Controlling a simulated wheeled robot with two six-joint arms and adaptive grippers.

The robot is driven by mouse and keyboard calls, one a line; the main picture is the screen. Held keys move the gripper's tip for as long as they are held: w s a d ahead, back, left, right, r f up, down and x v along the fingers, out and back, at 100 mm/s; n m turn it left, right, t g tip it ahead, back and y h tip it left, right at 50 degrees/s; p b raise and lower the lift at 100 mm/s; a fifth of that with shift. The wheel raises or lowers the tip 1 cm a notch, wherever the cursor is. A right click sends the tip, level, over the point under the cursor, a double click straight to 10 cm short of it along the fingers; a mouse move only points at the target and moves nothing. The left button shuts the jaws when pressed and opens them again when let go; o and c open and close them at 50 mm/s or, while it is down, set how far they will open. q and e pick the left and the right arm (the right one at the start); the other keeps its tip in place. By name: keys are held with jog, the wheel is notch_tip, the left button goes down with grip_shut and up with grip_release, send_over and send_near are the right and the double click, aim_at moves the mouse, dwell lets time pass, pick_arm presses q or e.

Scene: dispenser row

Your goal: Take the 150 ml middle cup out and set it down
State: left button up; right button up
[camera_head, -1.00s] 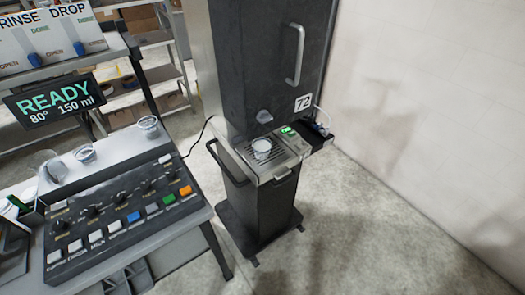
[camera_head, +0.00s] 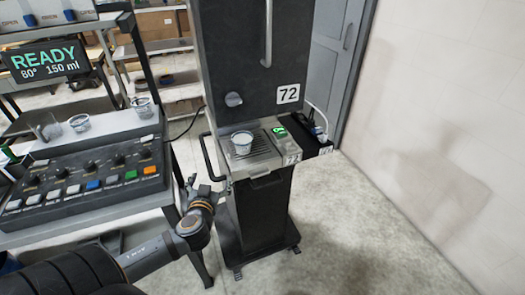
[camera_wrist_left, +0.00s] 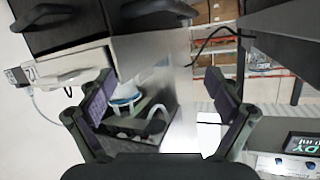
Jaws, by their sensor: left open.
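A pale cup (camera_head: 242,142) stands upright on the grated metal tray (camera_head: 262,158) of the tall dark dispenser marked 72. My left gripper (camera_head: 203,187) is low in front of the tray's left side, apart from the cup. In the left wrist view the open fingers (camera_wrist_left: 160,92) are spread wide with nothing held between them. A white and blue cup (camera_wrist_left: 125,94) shows there beyond the left finger, partly covered. My right gripper is not in view.
A black handle bar (camera_head: 209,158) sticks out at the tray's left, close to my left gripper. The button console (camera_head: 85,182) stands at left, with cups (camera_head: 79,122) behind its buttons and a screen (camera_head: 44,63) reading READY, 80°, 150 ml. The floor at right is clear.

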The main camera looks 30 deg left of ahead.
aim_at(239, 145)
pick_arm(q)
jog(key=w+d+r+t+h+b, duration=0.1)
jog(key=w+r, duration=0.1)
jog(key=w, duration=0.1)
jog(key=w+d+r+m+t+h+b, duration=0.1)
jog(key=w+r+t+h, duration=0.1)
jog(key=w, duration=0.1)
jog(key=w+d+r+m+t+h+b, duration=0.1)
jog(key=w+r, duration=0.1)
jog(key=w, duration=0.1)
jog(key=shift+w+t+h, duration=0.25)
jog(key=shift+t+h, duration=0.05)
jog(key=shift+t, duration=0.1)
jog(key=shift+w+a+r, duration=0.1)
jog(key=shift+w, duration=0.35)
jog(key=w, duration=0.3)
jog(key=shift+w+a+p, duration=0.25)
jog(key=shift+w+p, duration=0.05)
jog(key=shift+w, duration=0.5)
jog(key=shift+s, duration=0.1)
jog(key=shift+c, duration=0.4)
jog(key=c, duration=1.4)
